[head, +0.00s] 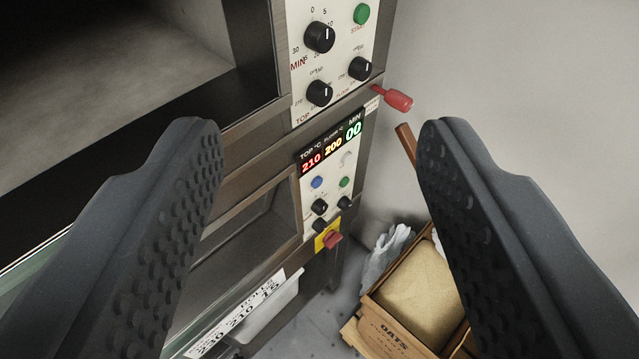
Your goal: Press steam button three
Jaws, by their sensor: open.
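My gripper (318,132) is open and empty, one dark studded finger at each side of the picture. Between the fingers, beyond them, is the oven's lower control panel (328,180). It carries a blue round button (317,182), a green round button (344,182), a pale round button or lamp (347,159) and several black knobs. Its display (332,146) reads 210, 200 and 00. The upper panel (340,50) has a green button (362,14) with red lettering below it and black knobs. I cannot read a number or the word steam on any button.
A red-handled lever (398,99) sticks out to the right between the panels. A red knob on a yellow plate (332,239) sits below. An open oven chamber (120,60) is at upper left. An oats crate (385,325) stands on the floor at lower right.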

